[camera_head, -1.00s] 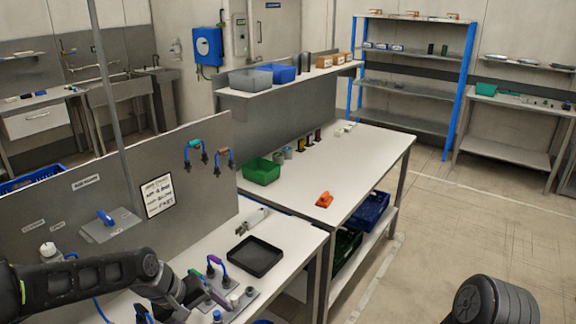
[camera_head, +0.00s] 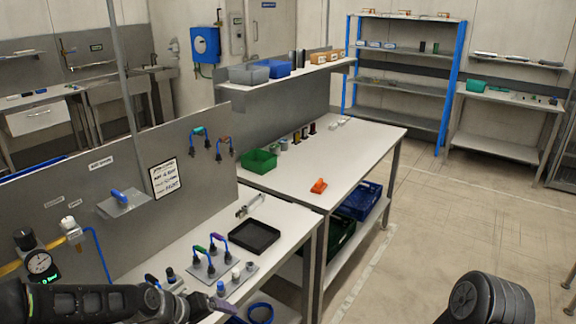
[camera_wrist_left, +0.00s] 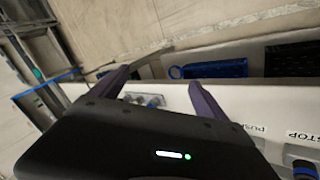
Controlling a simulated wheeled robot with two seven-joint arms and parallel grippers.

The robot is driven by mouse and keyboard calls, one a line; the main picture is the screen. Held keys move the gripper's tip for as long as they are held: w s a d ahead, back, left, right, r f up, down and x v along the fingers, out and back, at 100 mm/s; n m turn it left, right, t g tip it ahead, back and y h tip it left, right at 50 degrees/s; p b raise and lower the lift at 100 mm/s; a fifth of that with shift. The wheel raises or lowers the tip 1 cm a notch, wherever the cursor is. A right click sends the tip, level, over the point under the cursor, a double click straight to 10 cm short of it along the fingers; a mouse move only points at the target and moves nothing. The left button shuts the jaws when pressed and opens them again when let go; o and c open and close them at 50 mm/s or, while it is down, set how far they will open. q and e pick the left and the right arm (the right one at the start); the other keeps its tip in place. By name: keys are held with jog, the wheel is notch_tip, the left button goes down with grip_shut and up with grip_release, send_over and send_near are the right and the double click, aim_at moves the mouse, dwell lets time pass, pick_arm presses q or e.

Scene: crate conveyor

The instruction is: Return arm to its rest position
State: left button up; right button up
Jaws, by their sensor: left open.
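My left arm (camera_head: 95,302) comes in low from the left in the head view. Its gripper (camera_head: 215,305) is at the bottom edge, in front of the workbench's fixture plate, and partly cut off by the frame. In the left wrist view the two purple-grey fingers (camera_wrist_left: 160,95) stand wide apart with nothing between them. A rounded dark link of my right arm (camera_head: 488,298) shows at bottom right. My right gripper is out of the picture.
The fixture plate (camera_head: 235,278) carries looped hoses and knobs. A black tray (camera_head: 254,237) lies behind it on the bench. An upright grey panel (camera_head: 70,235) with a pressure gauge (camera_head: 40,263) stands at left. A blue bin (camera_wrist_left: 228,68) shows in the wrist view. Open floor lies at right.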

pick_arm(q)
jog(key=s+d+f+g+b, duration=0.1)
jog(key=s+d+f, duration=0.2)
jog(key=s+f, duration=0.35)
jog(key=s+d+f+b, duration=0.1)
jog(key=s+d+f, duration=0.3)
jog(key=f, duration=0.6)
jog(key=s+d+f+m+g+b, duration=0.1)
jog(key=s+d+f+g, duration=0.1)
jog(key=s+f, duration=0.3)
jog(key=s+d+f+m+g+b, duration=0.1)
jog(key=s+f, duration=0.4)
jog(key=s, duration=0.6)
jog(key=shift+s+d+f+m+g+y, duration=0.25)
jog(key=shift+s+d+m+g+y, duration=0.15)
jog(key=shift+g, duration=0.2)
jog(key=shift+a, duration=0.1)
